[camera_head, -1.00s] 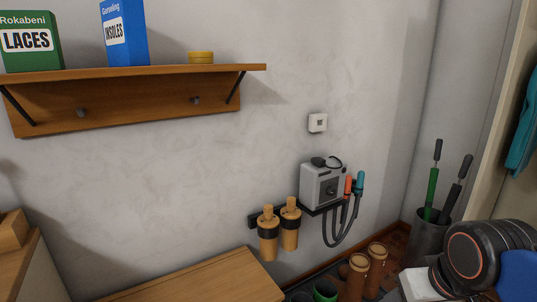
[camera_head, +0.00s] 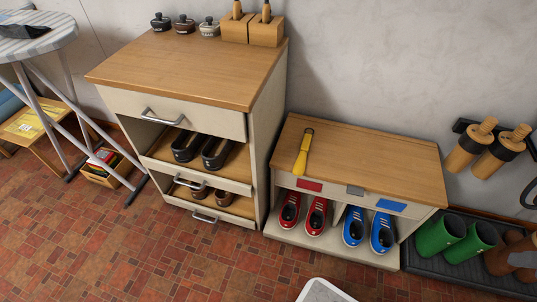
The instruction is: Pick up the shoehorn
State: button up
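The shoehorn (camera_head: 303,153) is yellow with a dark band near its upper end. It lies flat on the wooden top of a low shoe bench (camera_head: 375,160), toward the bench's left side, with its wider end near the front edge. Nothing covers it. My gripper is not in view, so its state does not show.
A taller shoe cabinet (camera_head: 185,65) stands left of the bench. Shoes sit in the bench's openings. A boot tray (camera_head: 470,270) with green and brown boots is at right. An ironing board (camera_head: 35,42) stands far left. Tiled floor (camera_head: 120,245) in front is clear.

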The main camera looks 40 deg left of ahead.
aim_at(299, 169)
jog(key=u, duration=1.2)
